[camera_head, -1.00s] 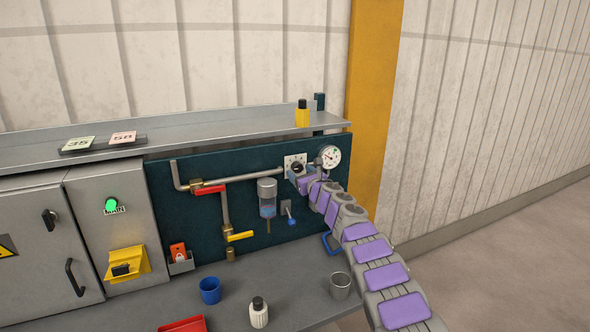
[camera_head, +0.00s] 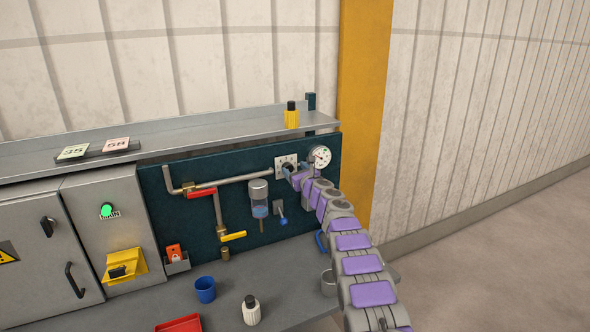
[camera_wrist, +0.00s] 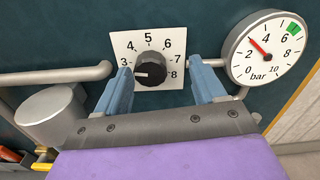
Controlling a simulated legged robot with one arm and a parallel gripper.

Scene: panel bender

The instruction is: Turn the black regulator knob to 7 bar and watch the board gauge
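The black regulator knob (camera_wrist: 150,68) sits on a white scale plate (camera_wrist: 123,43) marked 3 to 8. Its white mark points left, close to the 3. My gripper (camera_wrist: 160,73) is open, with one blue finger on each side of the knob and a visible gap at both sides. In the head view my gripper (camera_head: 297,179) is at the plate and partly covers the knob. The board gauge (camera_wrist: 267,50) is up and right of the knob in the wrist view.
A grey pipe (camera_wrist: 60,76) runs left of the plate, and a grey cylinder (camera_wrist: 50,112) is at lower left. In the head view a yellow bottle (camera_head: 291,118) stands on the shelf above. A blue cup (camera_head: 205,289) and white bottle (camera_head: 251,311) stand on the bench.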

